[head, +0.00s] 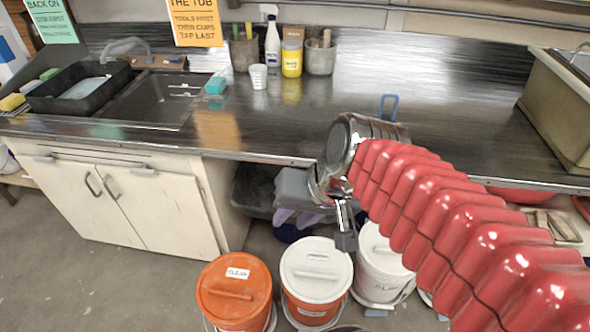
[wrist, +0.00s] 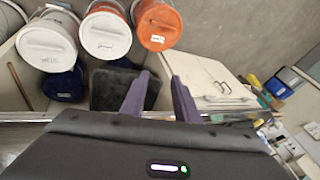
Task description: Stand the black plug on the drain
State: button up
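I cannot make out the black plug in either view. The dark sink (head: 150,103) is set in the counter at the left; its drain cannot be told apart from the dark basin. My gripper (head: 296,217) hangs at the counter's front edge, right of the white cabinet and well away from the sink. In the wrist view its two purple fingers (wrist: 160,80) stand apart with nothing between them, pointing towards the floor and cabinet.
A black tub (head: 62,104) stands at the sink's left side. A teal sponge (head: 215,86), white cup (head: 258,76) and several containers stand to its right. Lidded orange (head: 234,290) and white (head: 316,262) buckets stand on the floor. The counter's middle is clear.

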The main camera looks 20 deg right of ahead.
jog(key=s+d+n+h, duration=0.1)
jog(key=d, duration=0.1)
jog(key=s+d+r+n+t+h, duration=0.1)
jog(key=s+d+n, duration=0.1)
jog(key=shift+h, duration=0.3)
jog(key=shift+o, duration=0.5)
jog(key=shift+s, duration=0.1)
